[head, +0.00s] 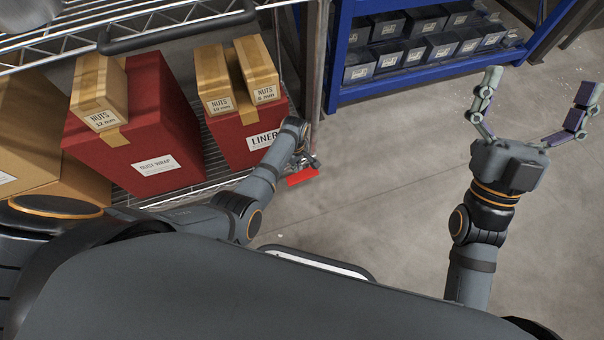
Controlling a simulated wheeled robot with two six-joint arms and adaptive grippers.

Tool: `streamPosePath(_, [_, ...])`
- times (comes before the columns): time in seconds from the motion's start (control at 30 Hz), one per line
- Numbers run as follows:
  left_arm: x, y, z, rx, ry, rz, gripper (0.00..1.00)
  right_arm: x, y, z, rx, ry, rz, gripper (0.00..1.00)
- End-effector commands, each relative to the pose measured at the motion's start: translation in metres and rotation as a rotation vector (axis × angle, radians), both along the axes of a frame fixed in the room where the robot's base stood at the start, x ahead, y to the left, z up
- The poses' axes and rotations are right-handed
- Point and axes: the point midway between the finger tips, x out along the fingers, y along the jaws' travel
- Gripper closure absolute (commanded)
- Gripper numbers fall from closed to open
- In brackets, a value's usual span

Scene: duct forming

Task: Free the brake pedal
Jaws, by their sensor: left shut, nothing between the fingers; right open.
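A small flat red piece (303,177), which looks like the brake pedal, shows low beside the corner of the wire rack (180,186). What it is fixed to is hidden by the rack edge and my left arm. My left gripper (313,163) is at the rack's front corner, just above the red piece in the picture, with its fingers shut and empty. I cannot tell whether it touches the red piece. My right gripper (535,95) is open and empty, held over bare floor at the right with its fingers spread wide.
On the rack stand red boxes, one labelled duct wrap (130,150) and one labelled liner (238,135), with smaller nuts cartons (102,92) on top. A blue shelf (400,86) with dark bins stands behind. The grey floor (400,190) between is clear.

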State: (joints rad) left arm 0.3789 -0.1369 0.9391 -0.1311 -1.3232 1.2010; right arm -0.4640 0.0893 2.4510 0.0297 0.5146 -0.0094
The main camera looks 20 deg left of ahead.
Motion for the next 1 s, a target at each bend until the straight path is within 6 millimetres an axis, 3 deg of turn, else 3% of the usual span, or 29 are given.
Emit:
streamPosePath(0.7, [0.0, 0.0, 0.008, 0.0, 0.0, 0.0, 1.0, 0.039, -0.003, -0.054, 0.009, 0.294, -0.008, 0.0])
streamPosePath(1.0, [0.0, 0.0, 0.008, 0.0, 0.0, 0.0, 1.0, 0.04, -0.003, -0.057, 0.009, 0.304, -0.008, 0.0])
